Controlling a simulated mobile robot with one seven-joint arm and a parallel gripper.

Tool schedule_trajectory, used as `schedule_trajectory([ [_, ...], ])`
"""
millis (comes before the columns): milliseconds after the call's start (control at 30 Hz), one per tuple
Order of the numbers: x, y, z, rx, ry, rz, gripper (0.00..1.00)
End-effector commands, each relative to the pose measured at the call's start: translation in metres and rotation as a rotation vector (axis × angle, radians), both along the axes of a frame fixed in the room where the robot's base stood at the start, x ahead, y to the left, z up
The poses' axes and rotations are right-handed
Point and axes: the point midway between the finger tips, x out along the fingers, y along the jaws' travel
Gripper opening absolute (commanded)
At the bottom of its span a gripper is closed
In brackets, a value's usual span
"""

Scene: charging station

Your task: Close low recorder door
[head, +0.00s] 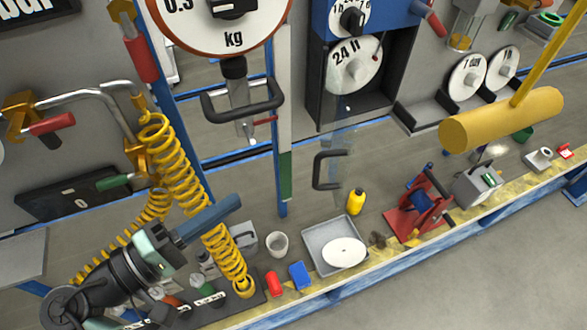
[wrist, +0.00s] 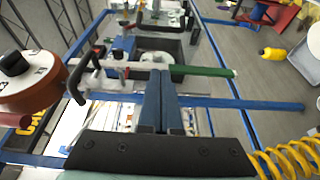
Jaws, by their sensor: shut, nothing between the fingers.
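The low recorder (head: 352,68) is a dark box with a white "24 h" dial, under a blue recorder unit, at top centre of the head view. Its door looks like a clear panel with a black handle (head: 330,170), standing out from the box, so the door appears open. My gripper (head: 236,203) is at the lower left of the head view, left of the door handle and apart from it. Its blue fingers (wrist: 161,75) lie together and empty in the wrist view. I cannot make out the clear door in the wrist view.
A scale dial (head: 222,15) with a black handle (head: 243,98) below it and a blue upright post stand near my gripper. Yellow coiled hoses (head: 165,150) hang close by. A cup (head: 277,244), tray (head: 312,236) and yellow bottle (head: 356,201) occupy the bench below.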

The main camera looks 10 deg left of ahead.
Motion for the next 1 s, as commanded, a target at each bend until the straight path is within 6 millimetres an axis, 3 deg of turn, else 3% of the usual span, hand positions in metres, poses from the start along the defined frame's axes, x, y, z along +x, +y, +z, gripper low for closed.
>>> schedule_trajectory([
  [400, 0.064, -0.061, 0.003, 0.002, 0.004, -0.004, 0.00],
  [633, 0.063, -0.089, 0.000, 0.003, 0.004, -0.002, 0.00],
  [1000, 0.064, -0.095, -0.002, 0.004, 0.000, 0.000, 0.00],
])
